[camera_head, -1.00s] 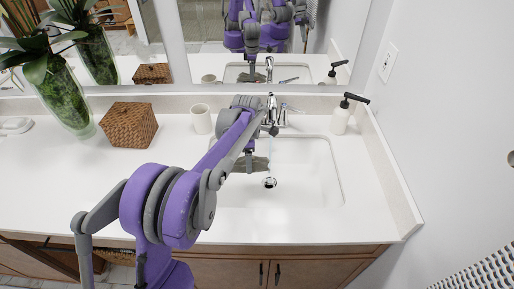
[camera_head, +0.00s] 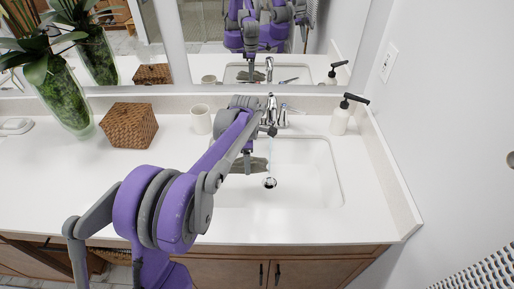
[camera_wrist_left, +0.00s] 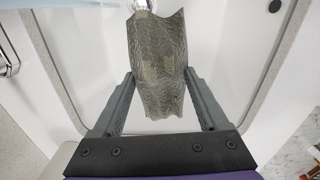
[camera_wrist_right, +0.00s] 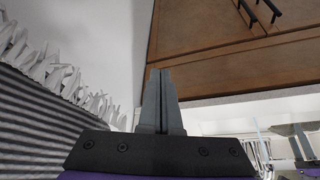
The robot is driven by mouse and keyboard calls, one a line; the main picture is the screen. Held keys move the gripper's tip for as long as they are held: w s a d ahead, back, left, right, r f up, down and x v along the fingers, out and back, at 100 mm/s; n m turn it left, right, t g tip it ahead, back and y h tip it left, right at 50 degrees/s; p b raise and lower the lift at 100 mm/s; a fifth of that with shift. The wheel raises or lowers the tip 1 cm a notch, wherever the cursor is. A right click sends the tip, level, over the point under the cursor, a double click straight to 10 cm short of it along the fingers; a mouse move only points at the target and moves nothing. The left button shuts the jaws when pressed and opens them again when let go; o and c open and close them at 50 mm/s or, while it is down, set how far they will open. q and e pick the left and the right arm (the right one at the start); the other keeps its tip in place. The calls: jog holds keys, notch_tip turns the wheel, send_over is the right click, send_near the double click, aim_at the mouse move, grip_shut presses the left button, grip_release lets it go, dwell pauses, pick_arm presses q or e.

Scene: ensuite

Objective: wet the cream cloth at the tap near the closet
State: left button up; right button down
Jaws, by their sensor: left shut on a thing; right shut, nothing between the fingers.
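My left gripper (camera_wrist_left: 160,75) is shut on a cloth (camera_wrist_left: 157,50), which looks grey-brown and textured in the left wrist view and hangs limp between the fingers. In the head view the cloth (camera_head: 259,164) is low over the white sink basin (camera_head: 315,175), partly hidden by my left arm. The chrome tap (camera_head: 271,108) stands behind the basin, with a thin stream of water (camera_head: 270,150) falling towards the drain (camera_head: 269,183). The cloth's right end is close to the stream; I cannot tell whether they touch. My right gripper (camera_wrist_right: 160,75) is shut and empty, away from the sink.
A soap dispenser (camera_head: 340,120) stands right of the basin. A white cup (camera_head: 201,119), a wicker box (camera_head: 128,125) and a glass plant vase (camera_head: 62,95) stand to the left. A mirror is behind. In the right wrist view a wooden cabinet (camera_wrist_right: 205,45) is near my right gripper.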

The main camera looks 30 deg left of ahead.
pick_arm(q)
jog(key=shift+s+a+r+p, duration=0.1)
jog(key=shift+s+r+p, duration=0.15)
jog(key=shift+s+r, duration=0.7)
jog(key=shift+s+a+r+p, duration=0.1)
jog(key=shift+s+r+p, duration=0.15)
jog(key=shift+s+r, duration=0.65)
jog(key=shift+s+f, duration=0.1)
